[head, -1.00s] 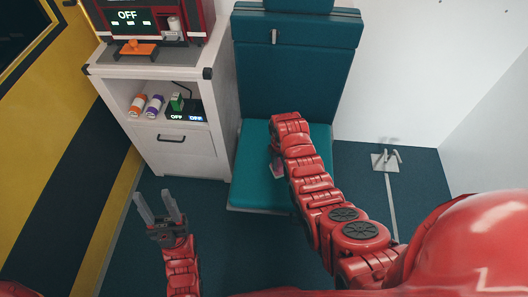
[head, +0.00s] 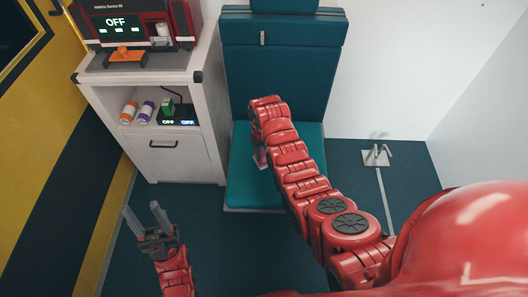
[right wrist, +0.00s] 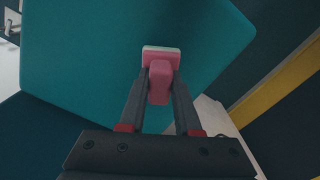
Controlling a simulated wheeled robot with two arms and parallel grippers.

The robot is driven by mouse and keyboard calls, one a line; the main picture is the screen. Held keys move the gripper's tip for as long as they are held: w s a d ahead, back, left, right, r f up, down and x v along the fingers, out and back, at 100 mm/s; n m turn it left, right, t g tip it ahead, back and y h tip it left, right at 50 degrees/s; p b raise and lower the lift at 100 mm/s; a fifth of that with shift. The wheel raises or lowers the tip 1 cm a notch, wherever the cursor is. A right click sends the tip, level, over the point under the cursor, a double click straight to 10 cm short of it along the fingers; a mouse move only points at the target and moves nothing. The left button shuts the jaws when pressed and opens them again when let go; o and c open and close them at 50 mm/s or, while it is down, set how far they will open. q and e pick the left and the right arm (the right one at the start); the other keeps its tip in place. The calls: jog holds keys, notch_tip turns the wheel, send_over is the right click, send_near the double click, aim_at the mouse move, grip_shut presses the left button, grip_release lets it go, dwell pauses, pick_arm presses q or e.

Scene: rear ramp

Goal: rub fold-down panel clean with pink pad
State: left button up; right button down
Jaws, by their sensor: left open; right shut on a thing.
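The fold-down panel (head: 300,178) is the flat teal seat in front of the tall teal backrest. It fills much of the right wrist view (right wrist: 110,60). The pink pad (right wrist: 158,75), with a pale layer at its far edge, is held between the fingers of my right gripper (right wrist: 160,88). A bit of the pad shows in the head view (head: 261,158) over the panel's left part. My right arm hides most of the gripper there. I cannot tell whether the pad touches the surface. My left gripper (head: 141,207) is open and empty above the floor at the lower left.
A white cabinet (head: 180,163) stands close left of the panel, with orange and purple bottles (head: 138,111) on its shelf and a red device (head: 130,25) on top. A small metal floor fitting (head: 376,155) is to the right. The floor in front is clear.

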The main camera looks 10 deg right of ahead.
jog(key=shift+s+r, duration=0.1)
jog(key=shift+r, duration=1.1)
